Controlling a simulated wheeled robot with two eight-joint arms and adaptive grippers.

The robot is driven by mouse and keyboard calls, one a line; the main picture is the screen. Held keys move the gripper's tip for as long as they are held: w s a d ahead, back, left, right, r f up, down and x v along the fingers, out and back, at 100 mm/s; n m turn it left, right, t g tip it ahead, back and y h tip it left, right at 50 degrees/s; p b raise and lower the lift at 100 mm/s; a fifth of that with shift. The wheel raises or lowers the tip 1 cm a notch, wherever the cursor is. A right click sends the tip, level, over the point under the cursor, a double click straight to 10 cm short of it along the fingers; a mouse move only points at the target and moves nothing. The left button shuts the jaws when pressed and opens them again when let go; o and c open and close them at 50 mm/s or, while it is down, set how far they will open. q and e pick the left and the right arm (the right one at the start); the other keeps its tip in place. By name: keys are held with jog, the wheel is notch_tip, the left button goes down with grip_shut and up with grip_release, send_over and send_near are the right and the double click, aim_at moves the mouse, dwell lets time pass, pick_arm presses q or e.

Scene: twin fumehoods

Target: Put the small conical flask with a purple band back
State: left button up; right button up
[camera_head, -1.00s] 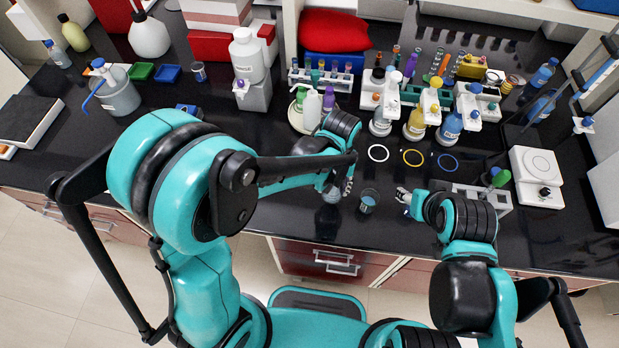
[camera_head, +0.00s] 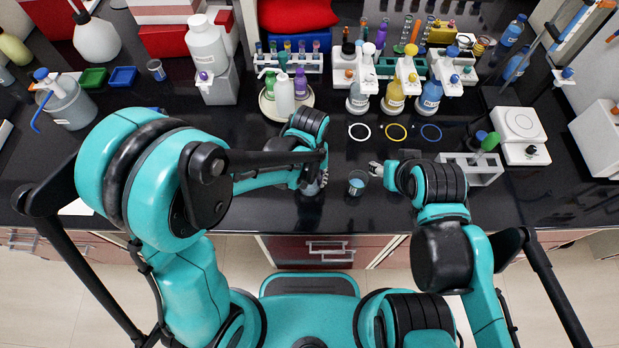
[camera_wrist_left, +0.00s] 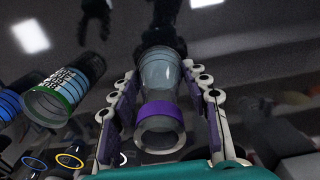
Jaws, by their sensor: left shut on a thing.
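The small conical flask with a purple band (camera_wrist_left: 160,110) is clear glass and sits between the fingers of my left gripper (camera_wrist_left: 163,112), which is shut on it. In the head view my left gripper (camera_head: 318,176) is over the front part of the counter, left of a small beaker, and the flask (camera_head: 310,188) shows only partly below it. I cannot tell whether the flask touches the counter. My right gripper (camera_head: 376,169) is just right of the beaker (camera_head: 357,183), low over the counter; its finger opening is too small to judge.
White (camera_head: 359,132), yellow (camera_head: 396,132) and blue (camera_head: 431,132) rings lie on the black counter behind the beaker. Several bottles stand behind them. A round tray (camera_head: 267,109) holds small bottles. A grey rack (camera_head: 482,170) and white balance (camera_head: 519,128) are at the right.

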pick_arm(q)
jog(key=o, duration=1.4)
jog(key=shift+w, duration=0.1)
jog(key=shift+c, duration=0.2)
jog(key=shift+r+p, duration=0.35)
jog(key=shift+p, duration=0.1)
notch_tip(320, 180, up, 12)
jog(key=p, duration=0.3)
jog(key=s+a+r+t, duration=0.2)
jog(key=a+r+t, duration=0.1)
jog(key=a, duration=0.6)
jog(key=s+a+r+t, duration=0.3)
jog(key=a+t, duration=0.1)
jog(key=a, duration=0.5)
jog(key=shift+r, duration=0.35)
